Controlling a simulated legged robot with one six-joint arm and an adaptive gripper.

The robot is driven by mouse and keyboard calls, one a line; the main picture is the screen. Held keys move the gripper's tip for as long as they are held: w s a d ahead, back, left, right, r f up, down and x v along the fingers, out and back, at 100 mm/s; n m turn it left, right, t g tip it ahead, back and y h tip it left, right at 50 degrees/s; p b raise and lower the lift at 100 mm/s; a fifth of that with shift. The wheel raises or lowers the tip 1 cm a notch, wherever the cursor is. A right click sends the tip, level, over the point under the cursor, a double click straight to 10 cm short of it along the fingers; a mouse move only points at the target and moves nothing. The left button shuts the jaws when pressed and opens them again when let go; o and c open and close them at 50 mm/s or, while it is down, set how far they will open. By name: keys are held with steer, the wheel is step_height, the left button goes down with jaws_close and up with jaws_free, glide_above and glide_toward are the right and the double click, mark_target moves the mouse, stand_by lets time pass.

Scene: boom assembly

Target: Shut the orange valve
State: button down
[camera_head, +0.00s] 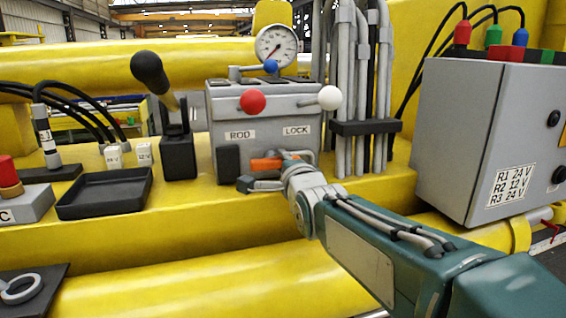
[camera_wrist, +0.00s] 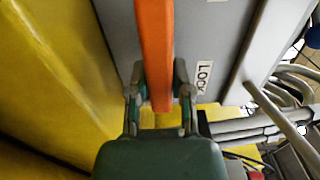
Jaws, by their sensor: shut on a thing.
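The orange valve handle (camera_head: 266,164) is a flat bar at the lower front of the grey valve block (camera_head: 225,105). In the head view it lies about level, and its right part is hidden by my gripper (camera_head: 272,176). In the wrist view the orange handle (camera_wrist: 154,40) runs from the top edge down between the two fingers of my gripper (camera_wrist: 160,78). One finger lies along each side of the handle, and my gripper is shut on it. The valve body behind the handle is hidden.
A red knob (camera_head: 253,101) and a white knob (camera_head: 330,97) stick out above the handle. Grey pipes (camera_head: 345,90) rise close on the right. A grey control box (camera_head: 470,130) stands further right. A black tray (camera_head: 105,193) lies to the left.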

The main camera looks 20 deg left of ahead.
steer(key=shift+a+f, duration=0.1)
steer(key=shift+f, duration=0.3)
steer(key=c, duration=0.5)
jaws_free()
steer(key=shift+a+r, duration=0.1)
steer(key=shift+r, duration=0.1)
steer(key=shift+s, duration=0.15)
steer(key=v, duration=1.1)
steer(key=shift+s+d, duration=0.25)
steer(key=shift+d, duration=0.05)
